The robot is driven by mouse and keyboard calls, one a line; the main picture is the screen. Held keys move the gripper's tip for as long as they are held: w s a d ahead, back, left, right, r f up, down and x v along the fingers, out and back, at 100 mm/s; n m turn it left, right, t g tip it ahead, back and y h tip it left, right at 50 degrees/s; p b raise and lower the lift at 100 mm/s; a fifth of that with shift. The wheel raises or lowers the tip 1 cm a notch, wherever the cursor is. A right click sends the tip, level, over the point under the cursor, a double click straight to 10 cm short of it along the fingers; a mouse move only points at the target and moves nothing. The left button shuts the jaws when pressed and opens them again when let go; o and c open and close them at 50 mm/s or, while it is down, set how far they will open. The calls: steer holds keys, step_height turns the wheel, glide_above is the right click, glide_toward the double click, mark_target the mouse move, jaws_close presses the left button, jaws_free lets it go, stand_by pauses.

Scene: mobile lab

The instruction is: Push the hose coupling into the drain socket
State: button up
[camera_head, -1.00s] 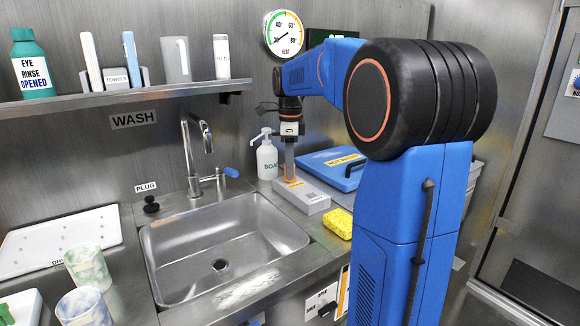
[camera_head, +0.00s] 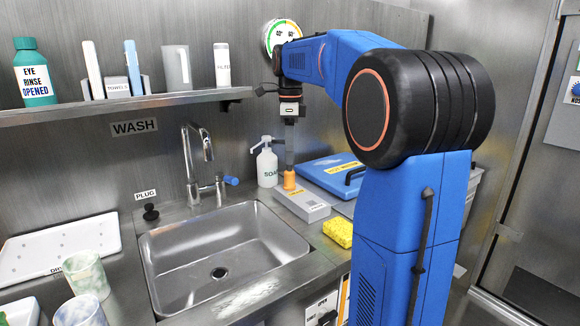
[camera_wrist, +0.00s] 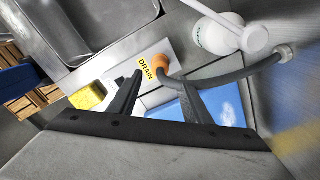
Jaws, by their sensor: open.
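The orange hose coupling (camera_head: 289,181) stands upright at the drain socket, a low grey block (camera_head: 308,208) right of the sink. How deep it sits I cannot tell. In the wrist view the coupling (camera_wrist: 158,63) is beside the yellow DRAIN label (camera_wrist: 146,70) on the block, and a grey hose (camera_wrist: 232,71) runs from it to the right. My gripper (camera_head: 289,160) points down just above the coupling. In the wrist view the fingers of my gripper (camera_wrist: 161,78) are apart, with the coupling beyond their tips. The socket's opening is hidden.
A white soap bottle (camera_head: 267,166) stands close left of the block. A blue lidded case (camera_head: 330,172) lies behind it to the right. A yellow sponge (camera_head: 339,233) is in front, and the steel sink (camera_head: 180,255) is to the left.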

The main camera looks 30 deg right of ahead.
steer(key=shift+r, duration=2.3)
